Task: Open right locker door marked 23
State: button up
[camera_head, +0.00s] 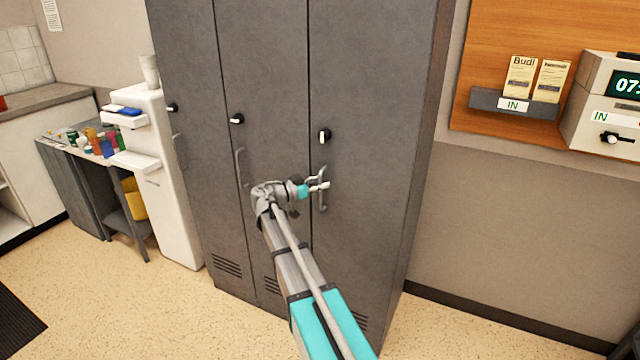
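The grey locker stands in the middle of the view with three tall doors side by side. Its right door (368,100) looks closed, flush with the others. No number can be read on it. The right door has a black and white latch knob (324,136) and, below it, a vertical bar handle (323,200). My gripper (318,184) is at this handle, with its fingertips beside or around the bar. The fingers are too small to tell whether they grip it. My wrist hides part of the door's left edge.
The middle door (262,80) and left door (185,70) have similar knobs and handles. A white water dispenser (165,200) stands at left, near a table with bottles. A wooden wall panel (490,40) with a card rack (513,104) and time clock (605,110) is at right. Floor right of the locker is clear.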

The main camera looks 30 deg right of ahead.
grip_shut()
jog(key=shift+s, duration=0.2)
